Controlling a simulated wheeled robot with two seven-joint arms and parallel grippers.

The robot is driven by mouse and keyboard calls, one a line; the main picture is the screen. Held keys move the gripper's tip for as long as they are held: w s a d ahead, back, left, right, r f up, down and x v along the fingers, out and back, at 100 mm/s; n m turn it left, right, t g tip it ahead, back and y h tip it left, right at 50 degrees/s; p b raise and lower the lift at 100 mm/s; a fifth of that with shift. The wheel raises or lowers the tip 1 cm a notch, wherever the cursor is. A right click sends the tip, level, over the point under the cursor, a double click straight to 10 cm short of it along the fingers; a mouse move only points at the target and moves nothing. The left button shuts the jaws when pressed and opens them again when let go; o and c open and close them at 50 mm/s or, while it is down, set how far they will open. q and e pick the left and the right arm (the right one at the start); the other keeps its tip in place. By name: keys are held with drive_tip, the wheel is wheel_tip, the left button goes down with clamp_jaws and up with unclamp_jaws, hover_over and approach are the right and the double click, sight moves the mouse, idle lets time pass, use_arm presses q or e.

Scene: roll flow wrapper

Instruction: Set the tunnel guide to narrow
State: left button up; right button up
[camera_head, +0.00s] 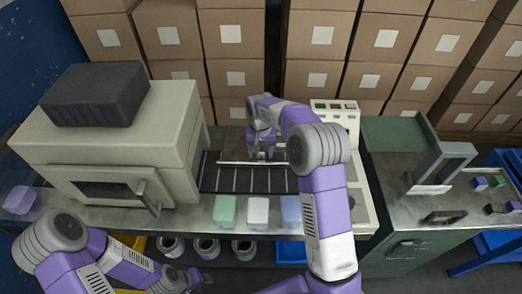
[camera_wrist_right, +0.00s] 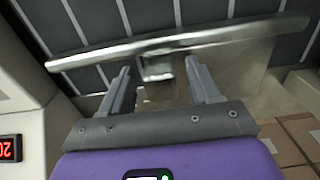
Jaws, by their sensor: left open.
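The guide looks like a pale metal rail (camera_head: 235,163) lying across the slatted dark conveyor belt (camera_head: 230,181). In the right wrist view the shiny rail (camera_wrist_right: 95,53) runs across just beyond my right fingertips. A small metal block (camera_wrist_right: 158,68) shows at the rail, between the fingertips; I cannot tell whether they touch it. My right gripper (camera_wrist_right: 157,80) has its fingers apart; in the head view it (camera_head: 262,153) points down at the belt's far side. My left gripper (camera_head: 182,284) is open and empty at the bottom edge, in front of the table.
A cream machine (camera_head: 100,140) with a dark block (camera_head: 95,94) on top stands left of the belt. A control box (camera_head: 337,115) and a green-grey station (camera_head: 400,145) stand right. Stacked cartons (camera_head: 235,34) fill the back.

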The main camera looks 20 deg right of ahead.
wheel_tip(320, 180, up, 8)
drive_tip(key=shift+f+p, duration=0.2)
drive_tip(key=shift+p, duration=0.9)
